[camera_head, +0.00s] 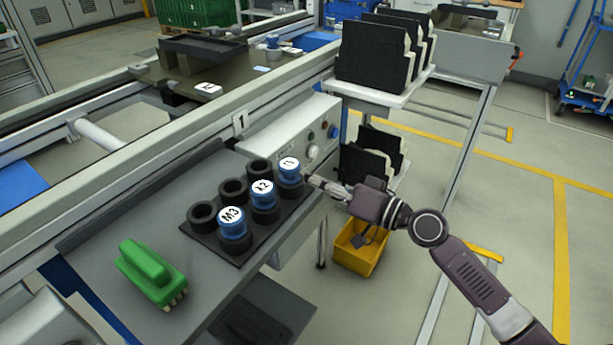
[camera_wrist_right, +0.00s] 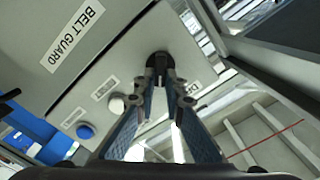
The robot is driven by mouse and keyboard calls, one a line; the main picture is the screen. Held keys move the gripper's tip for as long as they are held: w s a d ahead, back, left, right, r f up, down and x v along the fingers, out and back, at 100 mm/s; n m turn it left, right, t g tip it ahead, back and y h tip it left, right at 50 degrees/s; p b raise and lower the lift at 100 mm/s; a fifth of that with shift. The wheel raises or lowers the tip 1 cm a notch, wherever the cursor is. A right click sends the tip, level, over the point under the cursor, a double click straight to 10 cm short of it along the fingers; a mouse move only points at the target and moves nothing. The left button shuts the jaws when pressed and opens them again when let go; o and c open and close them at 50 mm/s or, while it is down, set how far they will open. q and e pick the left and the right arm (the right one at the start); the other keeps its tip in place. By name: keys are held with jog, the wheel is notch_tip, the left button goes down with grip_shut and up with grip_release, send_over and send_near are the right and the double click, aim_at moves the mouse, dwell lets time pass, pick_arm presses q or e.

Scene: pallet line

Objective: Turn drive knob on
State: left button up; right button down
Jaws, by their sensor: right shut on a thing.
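The drive knob (camera_wrist_right: 159,60) is black and sits on a light grey panel in the right wrist view. The label beside it is mostly hidden by a finger. My right gripper (camera_wrist_right: 160,75) has its two fingertips closed around the knob. In the head view my right gripper (camera_head: 310,179) reaches from the right to the front of the grey control box (camera_head: 283,135). There the knob is hidden by the fingers. Which way the knob points cannot be told. My left gripper is not in view.
A green brush (camera_head: 150,272) lies left. A yellow bin (camera_head: 358,250) stands below.

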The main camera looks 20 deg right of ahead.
pick_arm(q)
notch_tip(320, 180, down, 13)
jog(key=p, duration=0.3)
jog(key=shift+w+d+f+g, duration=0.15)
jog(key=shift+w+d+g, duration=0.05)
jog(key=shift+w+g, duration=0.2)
pick_arm(e)
jog(key=shift+w+d+f+m, duration=0.1)
jog(key=shift+f+m, duration=0.1)
jog(key=shift+m, duration=2.2)
jog(key=shift+d+f+m, duration=0.1)
jog(key=shift+f+m, duration=0.05)
jog(key=shift+m, duration=2.25)
jog(key=c, duration=2)
grip_release()
